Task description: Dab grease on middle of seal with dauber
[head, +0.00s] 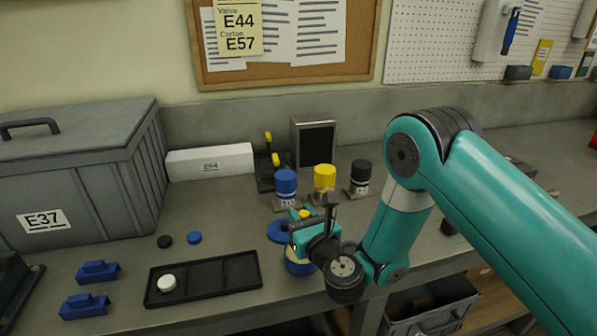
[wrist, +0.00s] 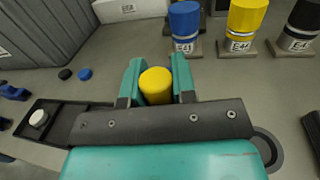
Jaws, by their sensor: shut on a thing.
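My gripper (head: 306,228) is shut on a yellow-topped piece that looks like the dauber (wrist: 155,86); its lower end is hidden. The gripper is over the front middle of the bench, just right of a black tray (head: 213,282). A white disc (head: 167,283), possibly the seal, lies in the tray's left part; it also shows in the wrist view (wrist: 39,118). A round tin with blue on it (head: 298,267) stands below my gripper, partly hidden by it. I cannot tell whether the dauber touches it.
A blue disc (head: 279,231) lies behind the tin. Blue (head: 285,184), yellow (head: 324,178) and black (head: 360,176) capped bottles stand behind the gripper. A small black disc (head: 164,241) and blue disc (head: 194,237) lie behind the tray. A grey bin (head: 75,170) fills the left.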

